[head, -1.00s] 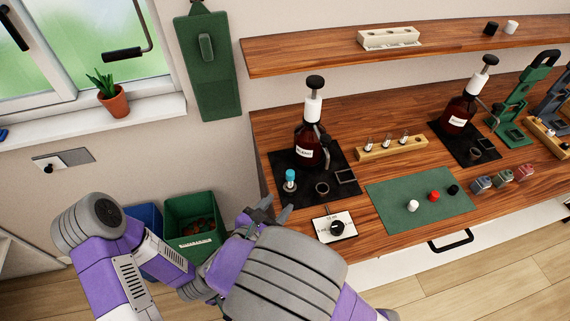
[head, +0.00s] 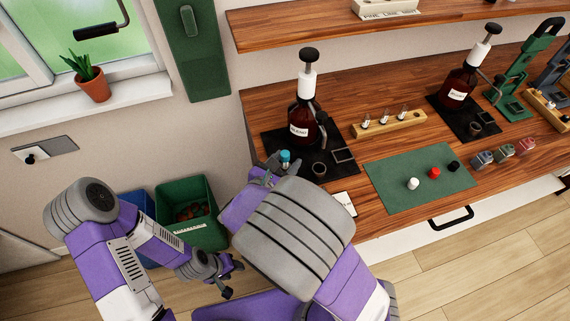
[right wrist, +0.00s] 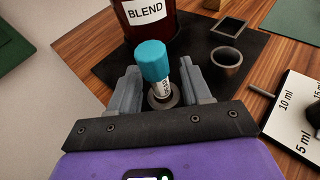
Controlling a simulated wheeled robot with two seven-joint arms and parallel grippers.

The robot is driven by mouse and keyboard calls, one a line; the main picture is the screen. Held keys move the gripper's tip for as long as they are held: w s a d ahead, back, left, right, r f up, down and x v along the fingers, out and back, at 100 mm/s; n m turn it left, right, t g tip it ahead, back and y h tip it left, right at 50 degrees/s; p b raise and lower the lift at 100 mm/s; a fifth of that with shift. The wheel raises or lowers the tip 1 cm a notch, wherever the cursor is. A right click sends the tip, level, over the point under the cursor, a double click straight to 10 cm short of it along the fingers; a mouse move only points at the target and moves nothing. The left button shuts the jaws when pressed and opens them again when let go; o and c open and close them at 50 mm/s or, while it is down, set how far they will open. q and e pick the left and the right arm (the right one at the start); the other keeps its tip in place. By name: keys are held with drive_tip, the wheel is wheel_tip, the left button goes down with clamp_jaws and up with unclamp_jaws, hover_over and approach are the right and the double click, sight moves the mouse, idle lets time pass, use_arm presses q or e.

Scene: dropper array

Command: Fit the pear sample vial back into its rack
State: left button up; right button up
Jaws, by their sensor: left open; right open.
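A small clear vial with a teal cap (right wrist: 154,62) stands on the black mat in front of the BLEND bottle, its base at a dark round seat. Its label is too small to read surely. It also shows in the head view (head: 285,157). My right gripper (right wrist: 162,92) is open, with one finger on each side of the vial, not closed on it. My left gripper (head: 233,279) is open and empty, low in front of the green bin.
The amber pump bottle (head: 302,125) stands just behind the vial. A dark cup (right wrist: 226,63) and square holder (right wrist: 228,27) sit right of it; a white dial card (right wrist: 300,110) lies nearer. A green mat (head: 395,200) holds several caps.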

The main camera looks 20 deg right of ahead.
drive_tip(key=c, duration=0.8)
drive_tip(key=shift+c, duration=0.2)
drive_tip(key=shift+r, duration=0.1)
